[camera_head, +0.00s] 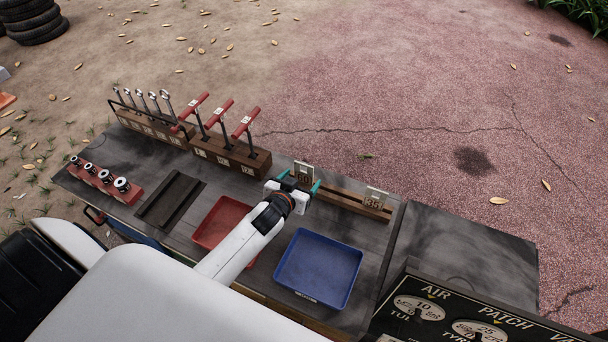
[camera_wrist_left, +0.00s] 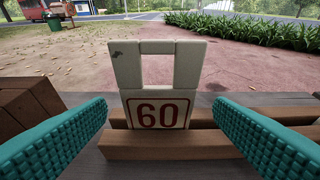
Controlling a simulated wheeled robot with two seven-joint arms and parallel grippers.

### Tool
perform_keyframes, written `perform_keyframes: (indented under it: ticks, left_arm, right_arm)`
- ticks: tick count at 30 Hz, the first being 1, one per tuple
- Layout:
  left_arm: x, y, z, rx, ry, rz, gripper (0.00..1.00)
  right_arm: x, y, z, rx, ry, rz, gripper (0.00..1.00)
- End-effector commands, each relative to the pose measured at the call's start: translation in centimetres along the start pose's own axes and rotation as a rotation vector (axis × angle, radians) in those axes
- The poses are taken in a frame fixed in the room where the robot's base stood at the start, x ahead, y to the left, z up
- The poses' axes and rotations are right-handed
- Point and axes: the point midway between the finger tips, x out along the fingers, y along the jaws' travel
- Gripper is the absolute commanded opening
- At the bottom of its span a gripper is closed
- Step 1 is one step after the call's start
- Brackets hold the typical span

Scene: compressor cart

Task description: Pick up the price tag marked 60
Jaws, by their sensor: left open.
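The price tag marked 60 (camera_wrist_left: 157,110) stands upright in a slot of the wooden rail (camera_wrist_left: 180,145), with a square opening in its upper part. In the head view the tag (camera_head: 303,170) shows just beyond my left gripper (camera_head: 292,187). In the left wrist view the teal fingers of my left gripper (camera_wrist_left: 158,130) are apart, one on each side of the tag, with a gap on both sides. Nothing is held. A second tag marked 35 (camera_head: 375,198) stands farther right on the same rail. My right gripper is not in view.
A blue tray (camera_head: 318,268) and a red tray (camera_head: 222,222) lie on the cart top (camera_head: 340,220). A wooden block with red-handled tools (camera_head: 230,150) stands left of the rail. A socket rack (camera_head: 105,178) is at far left. A sign (camera_head: 460,315) stands at lower right.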

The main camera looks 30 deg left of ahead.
Motion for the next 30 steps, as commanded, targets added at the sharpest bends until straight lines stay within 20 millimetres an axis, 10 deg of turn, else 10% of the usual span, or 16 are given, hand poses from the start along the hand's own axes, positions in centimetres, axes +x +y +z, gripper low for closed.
perform_keyframes:
  ticks: [18,27,30]
  left_arm:
    - [4.5,0.1,0.4,0.001,0.000,0.000,0.76]
    - [4.5,0.1,0.4,0.001,0.000,0.000,0.29]
    - [4.5,0.1,0.4,0.001,0.000,0.000,0.29]
  right_arm:
    - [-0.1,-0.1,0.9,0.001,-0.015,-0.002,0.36]
    - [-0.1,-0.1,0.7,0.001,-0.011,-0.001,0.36]
    - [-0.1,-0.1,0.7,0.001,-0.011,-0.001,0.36]
